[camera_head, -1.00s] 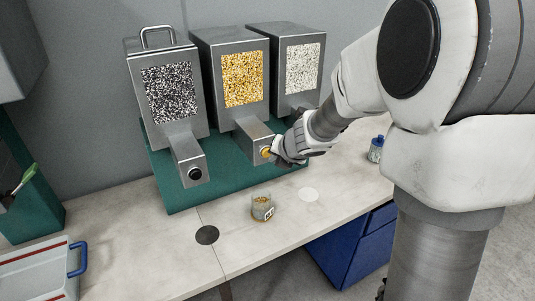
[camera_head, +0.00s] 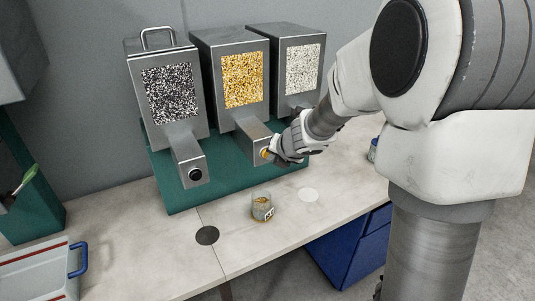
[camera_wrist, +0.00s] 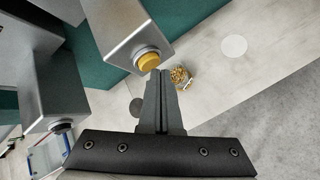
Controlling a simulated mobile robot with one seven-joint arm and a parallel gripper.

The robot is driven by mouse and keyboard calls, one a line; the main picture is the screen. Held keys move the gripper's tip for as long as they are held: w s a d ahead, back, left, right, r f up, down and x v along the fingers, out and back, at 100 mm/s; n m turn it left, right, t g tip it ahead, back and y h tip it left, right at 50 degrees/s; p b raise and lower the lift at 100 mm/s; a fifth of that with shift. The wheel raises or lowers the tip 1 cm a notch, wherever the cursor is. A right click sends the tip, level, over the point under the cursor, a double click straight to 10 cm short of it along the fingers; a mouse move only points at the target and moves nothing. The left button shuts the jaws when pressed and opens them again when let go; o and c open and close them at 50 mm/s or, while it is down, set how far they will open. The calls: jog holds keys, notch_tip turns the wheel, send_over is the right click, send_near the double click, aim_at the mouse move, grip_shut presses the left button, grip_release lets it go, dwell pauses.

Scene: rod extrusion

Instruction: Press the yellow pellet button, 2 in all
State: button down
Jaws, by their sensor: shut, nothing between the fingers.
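The yellow button (camera_head: 264,153) is on the front of the spout of the middle dispenser (camera_head: 222,83), which shows yellow pellets in its window. It also shows in the wrist view (camera_wrist: 148,60), just beyond my fingertips. My gripper (camera_wrist: 160,74) is shut and empty, its fingers side by side. In the head view, my gripper (camera_head: 272,154) is close in front of the button; I cannot tell whether it touches. A clear jar (camera_head: 262,208) with some yellow pellets stands on the bench below. It also shows in the wrist view (camera_wrist: 180,77), behind the fingers.
A black-pellet dispenser (camera_head: 166,105) with a black button (camera_head: 195,174) stands left, a white-pellet dispenser (camera_head: 302,70) right, partly behind my arm. A black disc (camera_head: 207,235) and white disc (camera_head: 308,195) mark the bench. A tray (camera_head: 36,272) sits at lower left.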

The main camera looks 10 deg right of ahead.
jog(key=shift+w+a, duration=0.15)
jog(key=shift+w, duration=0.35)
dwell(0.8)
jog(key=shift+s, duration=0.1)
jog(key=shift+s+d, duration=0.3)
jog(key=shift+s, duration=0.5)
jog(key=s, duration=0.1)
jog(key=s+d, duration=0.1)
jog(key=s, duration=0.1)
jog(key=s+b, duration=0.1)
jog(key=shift+s+d, duration=0.25)
jog(key=shift+s, duration=0.1)
dwell(0.5)
